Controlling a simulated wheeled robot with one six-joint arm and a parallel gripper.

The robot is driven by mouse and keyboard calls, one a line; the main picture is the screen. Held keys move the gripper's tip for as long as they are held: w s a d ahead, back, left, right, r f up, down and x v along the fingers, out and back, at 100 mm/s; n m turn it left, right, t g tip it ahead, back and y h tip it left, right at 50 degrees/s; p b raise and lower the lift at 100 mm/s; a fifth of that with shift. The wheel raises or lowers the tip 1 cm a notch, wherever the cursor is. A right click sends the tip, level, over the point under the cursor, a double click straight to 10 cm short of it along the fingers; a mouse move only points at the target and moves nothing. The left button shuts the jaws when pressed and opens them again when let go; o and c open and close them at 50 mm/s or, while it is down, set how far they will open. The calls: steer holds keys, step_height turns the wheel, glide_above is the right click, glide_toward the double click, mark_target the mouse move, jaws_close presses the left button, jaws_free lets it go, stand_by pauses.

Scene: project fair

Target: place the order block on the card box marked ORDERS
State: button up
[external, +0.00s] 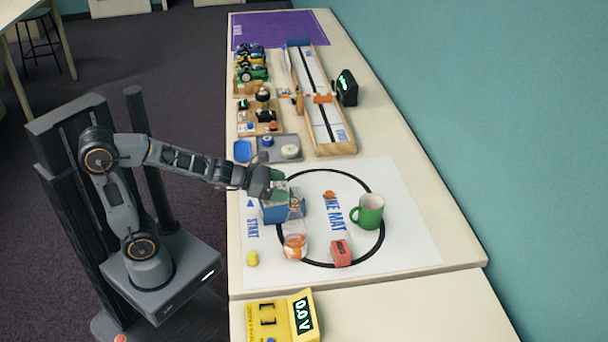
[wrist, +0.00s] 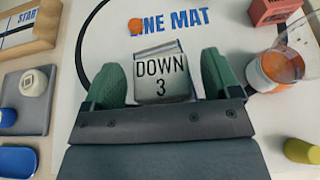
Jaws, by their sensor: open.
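The order block (wrist: 163,76) is pale grey and reads DOWN 3 in the wrist view. It lies between the two green fingers of my gripper (wrist: 162,68), with a gap on each side. My gripper (external: 274,185) is open. In the external view it is just above a blue box (external: 273,215) on the white mat, and a pale shape there partly shows beside the fingers. A blue edge also shows behind the block in the wrist view. A small red box (external: 341,254) stands at the mat's front; I cannot read ORDERS on any box.
A green mug (external: 368,213) stands right of the blue box. A clear cup with orange contents (external: 294,247) and a yellow piece (external: 252,258) are in front. A grey tray (external: 279,139) and a wooden track (external: 325,110) lie behind.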

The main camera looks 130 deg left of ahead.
steer(key=v, duration=1.1)
steer(key=shift+s+d+b, duration=0.2)
steer(key=shift+b, duration=0.2)
steer(key=shift+r, duration=0.15)
